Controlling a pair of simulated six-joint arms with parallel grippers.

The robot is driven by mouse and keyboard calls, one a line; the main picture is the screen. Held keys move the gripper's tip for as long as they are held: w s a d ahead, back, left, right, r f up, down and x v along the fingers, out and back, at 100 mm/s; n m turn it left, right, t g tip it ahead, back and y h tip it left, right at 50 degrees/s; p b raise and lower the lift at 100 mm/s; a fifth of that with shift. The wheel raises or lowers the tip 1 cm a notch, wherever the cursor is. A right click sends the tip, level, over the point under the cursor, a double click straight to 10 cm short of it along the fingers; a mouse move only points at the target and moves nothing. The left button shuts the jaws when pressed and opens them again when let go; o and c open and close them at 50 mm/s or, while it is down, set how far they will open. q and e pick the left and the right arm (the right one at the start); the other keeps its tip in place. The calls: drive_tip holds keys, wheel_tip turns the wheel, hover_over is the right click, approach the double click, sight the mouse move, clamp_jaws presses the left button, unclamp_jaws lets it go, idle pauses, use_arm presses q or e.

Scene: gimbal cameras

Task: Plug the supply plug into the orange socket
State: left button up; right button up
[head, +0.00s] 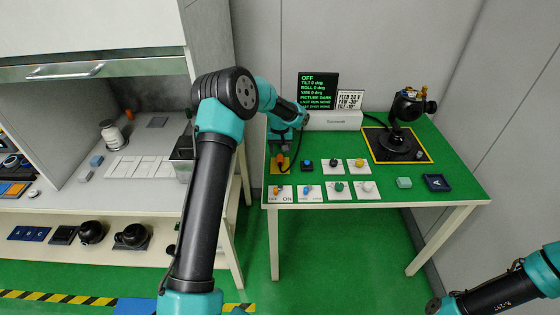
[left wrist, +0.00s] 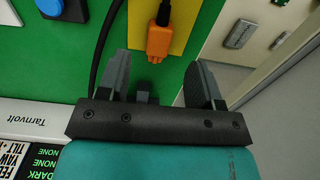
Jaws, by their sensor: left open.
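A black cable (left wrist: 97,62) curves past the left finger. My left gripper (left wrist: 160,75) is open and empty, its fingers apart on either side below the socket. My right gripper is out of view.
The white Tarnvolt supply box (head: 332,120) stands behind, by a black display (head: 318,87) with green text. A blue button (head: 307,164) and several knob plates sit beside the socket. A black gimbal camera (head: 401,142) stands right. The green table's (head: 440,160) right side has room.

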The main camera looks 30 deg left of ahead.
sight(280, 158)
use_arm(q)
wheel_tip(280, 158, down, 5)
drive_tip(key=shift+w+r, duration=0.1)
idle(0.6)
drive_tip(key=c, duration=1)
drive_tip(key=shift+r, duration=0.1)
wheel_tip(280, 158, up, 10)
idle(0.4)
